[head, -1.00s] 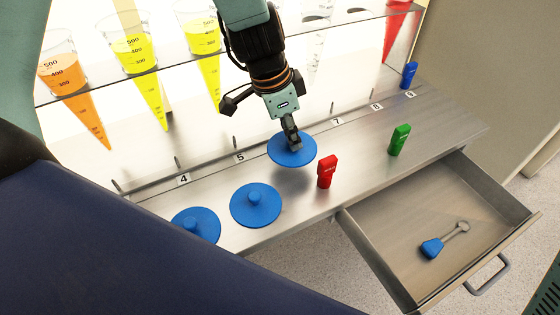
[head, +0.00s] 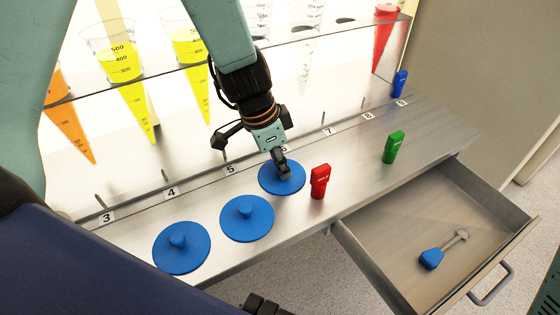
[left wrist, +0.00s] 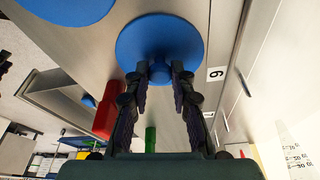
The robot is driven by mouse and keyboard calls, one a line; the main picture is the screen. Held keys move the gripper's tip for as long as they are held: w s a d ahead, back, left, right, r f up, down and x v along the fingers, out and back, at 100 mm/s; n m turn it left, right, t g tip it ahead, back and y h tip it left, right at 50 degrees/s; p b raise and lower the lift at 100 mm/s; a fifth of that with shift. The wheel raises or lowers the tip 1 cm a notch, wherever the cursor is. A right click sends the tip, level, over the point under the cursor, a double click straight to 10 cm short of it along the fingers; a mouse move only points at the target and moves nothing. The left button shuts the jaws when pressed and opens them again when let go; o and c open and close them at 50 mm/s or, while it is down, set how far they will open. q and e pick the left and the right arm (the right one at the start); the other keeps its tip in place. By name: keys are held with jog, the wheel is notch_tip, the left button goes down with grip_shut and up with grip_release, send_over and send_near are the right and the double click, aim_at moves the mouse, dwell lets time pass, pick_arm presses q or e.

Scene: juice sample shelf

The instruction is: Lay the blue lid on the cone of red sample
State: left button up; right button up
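My left gripper (head: 281,165) is shut on the knob of a blue lid (head: 270,185) at the steel shelf, left of the red tag. In the left wrist view the fingers (left wrist: 161,76) press the knob from both sides, with the blue disc (left wrist: 135,40) beyond. I cannot tell whether the lid touches the steel. The cone of red sample (head: 384,38) hangs in the rack at the upper right, apart from the lid. A small black part at the bottom edge of the head view (head: 262,304) may be my right gripper; its state is unclear.
Two more blue lids (head: 246,224) (head: 181,254) lie on the steel shelf (head: 305,222) at left. Red (head: 320,183), green (head: 394,148) and blue (head: 400,84) tags stand on it. An open drawer (head: 365,262) holds a blue-handled scoop (head: 432,258). Orange and yellow cones hang at upper left.

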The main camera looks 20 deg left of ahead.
pick_arm(q)
jog(key=o, duration=0.4)
jog(key=shift+a, duration=0.1)
jog(key=shift+o, duration=0.2)
